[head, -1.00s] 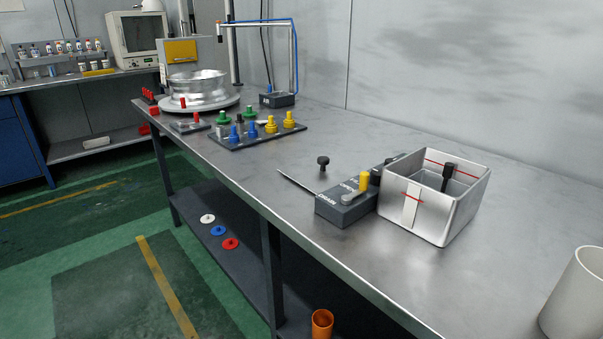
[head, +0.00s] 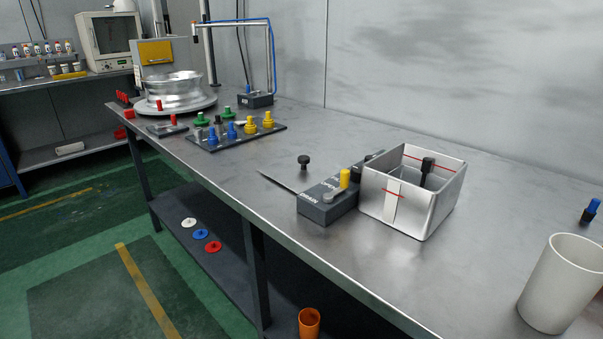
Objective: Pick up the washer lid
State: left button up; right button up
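I cannot make out for certain which thing is the washer lid. An open metal box (head: 443,204) with red lines on its walls stands on the workbench right of the middle, and a black-handled object (head: 427,171) stands up inside it. A black knob (head: 304,161) stands on the bench left of the box. A thin dark flat piece (head: 277,182) lies by a grey control block (head: 318,208) with a yellow knob. Neither of my grippers is in view.
A white cup (head: 556,290) stands at the near right, with a blue-topped object (head: 590,210) behind it. A dark tray (head: 222,144) holds blue and yellow pieces. A wheel rim (head: 172,92) stands at the far end.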

aim_at(299, 172)
jog(key=i+j, duration=0.1)
jog(key=j, duration=0.25)
jog(key=i+j+z, duration=0.15)
jog(key=j, duration=0.2)
jog(key=i+j, duration=0.1)
jog(key=j, duration=0.25)
jog(key=i+j+z, duration=0.15)
jog(key=j, duration=0.2)
